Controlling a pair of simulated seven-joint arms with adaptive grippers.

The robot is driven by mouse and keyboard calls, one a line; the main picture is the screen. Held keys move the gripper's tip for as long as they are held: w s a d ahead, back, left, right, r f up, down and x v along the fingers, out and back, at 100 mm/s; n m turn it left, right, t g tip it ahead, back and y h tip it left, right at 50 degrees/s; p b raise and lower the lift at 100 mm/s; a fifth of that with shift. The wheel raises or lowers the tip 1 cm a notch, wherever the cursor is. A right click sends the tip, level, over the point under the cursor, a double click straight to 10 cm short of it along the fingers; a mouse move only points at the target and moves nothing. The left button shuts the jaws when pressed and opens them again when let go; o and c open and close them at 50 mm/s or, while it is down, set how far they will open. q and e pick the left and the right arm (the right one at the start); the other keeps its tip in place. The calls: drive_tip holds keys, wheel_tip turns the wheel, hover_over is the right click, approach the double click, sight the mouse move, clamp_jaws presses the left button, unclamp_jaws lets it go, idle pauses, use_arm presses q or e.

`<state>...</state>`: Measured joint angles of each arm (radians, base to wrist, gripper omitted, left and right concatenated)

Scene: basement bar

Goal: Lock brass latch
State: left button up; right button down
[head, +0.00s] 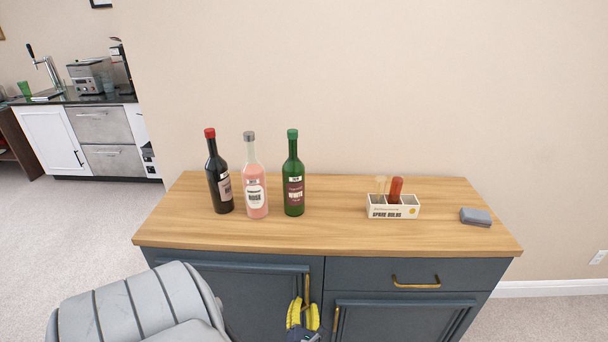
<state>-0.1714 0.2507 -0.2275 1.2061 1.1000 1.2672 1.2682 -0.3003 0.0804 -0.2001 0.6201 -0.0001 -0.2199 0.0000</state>
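A dark blue cabinet (250,290) with a wooden top stands in front of me. A slim upright brass piece (307,288) is on its left door, near the door's right edge. I cannot tell whether it is the latch or a door handle. My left gripper (303,316), with yellow fingers, is at the lower part of this piece and hides its lower end. The fingers look close together around or in front of it; whether they grip it is unclear. My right gripper is out of view.
Another upright brass handle (336,319) is on the right door, and a brass pull (415,281) is on the drawer. On top stand dark (219,180), pink (255,185) and green (293,180) bottles, a spare bulbs box (393,212) and a grey block (476,217).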

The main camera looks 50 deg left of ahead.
use_arm(q)
clamp_jaws()
idle(0.3)
drive_tip(key=shift+m, duration=1.4)
unclamp_jaws()
drive_tip(key=v, duration=1.2)
